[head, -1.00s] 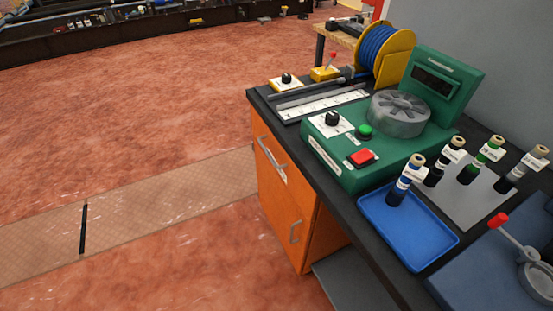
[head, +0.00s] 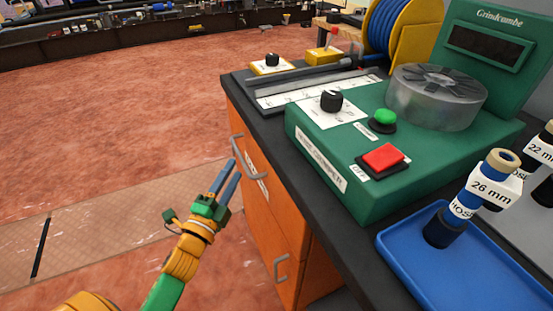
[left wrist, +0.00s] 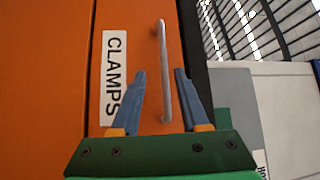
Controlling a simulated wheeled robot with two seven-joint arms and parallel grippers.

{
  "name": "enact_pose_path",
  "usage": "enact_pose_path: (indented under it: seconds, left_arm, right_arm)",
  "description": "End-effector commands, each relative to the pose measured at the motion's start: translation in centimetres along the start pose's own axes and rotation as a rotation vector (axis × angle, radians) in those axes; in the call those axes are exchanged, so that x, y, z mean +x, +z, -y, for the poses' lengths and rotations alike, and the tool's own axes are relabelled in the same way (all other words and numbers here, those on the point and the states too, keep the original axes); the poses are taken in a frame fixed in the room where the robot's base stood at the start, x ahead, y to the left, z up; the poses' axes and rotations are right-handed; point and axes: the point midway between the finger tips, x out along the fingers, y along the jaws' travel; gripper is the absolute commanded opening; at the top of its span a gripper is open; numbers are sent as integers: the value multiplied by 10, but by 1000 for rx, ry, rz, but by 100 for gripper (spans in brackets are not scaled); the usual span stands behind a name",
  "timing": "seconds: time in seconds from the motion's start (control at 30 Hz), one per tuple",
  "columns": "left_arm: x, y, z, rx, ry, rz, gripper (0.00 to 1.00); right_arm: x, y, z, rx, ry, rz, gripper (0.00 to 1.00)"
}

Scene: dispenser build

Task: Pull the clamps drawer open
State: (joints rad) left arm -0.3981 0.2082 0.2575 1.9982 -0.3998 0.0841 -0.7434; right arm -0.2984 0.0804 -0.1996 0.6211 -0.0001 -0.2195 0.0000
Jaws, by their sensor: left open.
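The clamps drawer (left wrist: 140,50) is an orange front with a white CLAMPS label (left wrist: 113,75) and a silver bar handle (left wrist: 165,60). In the head view the handle (head: 251,160) is on the orange cabinet's upper front, and the drawer looks shut. My left gripper (head: 229,172) is just in front of the handle. In the left wrist view my left gripper (left wrist: 160,82) is open, with one blue finger on each side of the handle's lower part. I cannot tell whether the fingers touch it. My right gripper is not in view.
A lower handle (head: 281,268) is on the cabinet below. On the dark worktop (head: 340,205) stand a green machine (head: 330,140) with a red button, and a blue tray (head: 450,275) holding a 26 mm hose piece. The floor (head: 120,130) left of the cabinet is clear.

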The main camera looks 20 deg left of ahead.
Motion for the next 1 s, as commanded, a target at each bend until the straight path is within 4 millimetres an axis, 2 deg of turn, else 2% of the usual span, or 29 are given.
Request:
enact_pose_path:
  seconds: [0.2, 0.3, 0.4, 0.6, 0.63, 0.77, 0.8, 1.0]
  left_arm:
    - [44, -1, 4, 0, -3, -1, 45]
    - [59, -1, 3, -2, -1, 0, 45]
    - [65, 0, 2, -3, 1, 1, 45]
    - [66, 0, 2, -5, 3, 1, 45]
    - [66, 0, 2, -5, 3, 1, 39]
    - [66, 0, 2, -5, 3, 1, 4]
    - [66, 0, 2, -5, 3, 1, 0]
    - [65, 0, 2, -6, 3, 1, 0]
  right_arm:
    - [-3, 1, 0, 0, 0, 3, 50]
    - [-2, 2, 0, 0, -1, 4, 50]
    - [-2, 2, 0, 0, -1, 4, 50]
    - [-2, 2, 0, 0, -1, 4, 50]
    - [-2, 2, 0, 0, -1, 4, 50]
    - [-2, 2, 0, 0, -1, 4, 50]
    - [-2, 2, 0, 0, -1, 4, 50]
    - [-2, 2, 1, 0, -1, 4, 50]
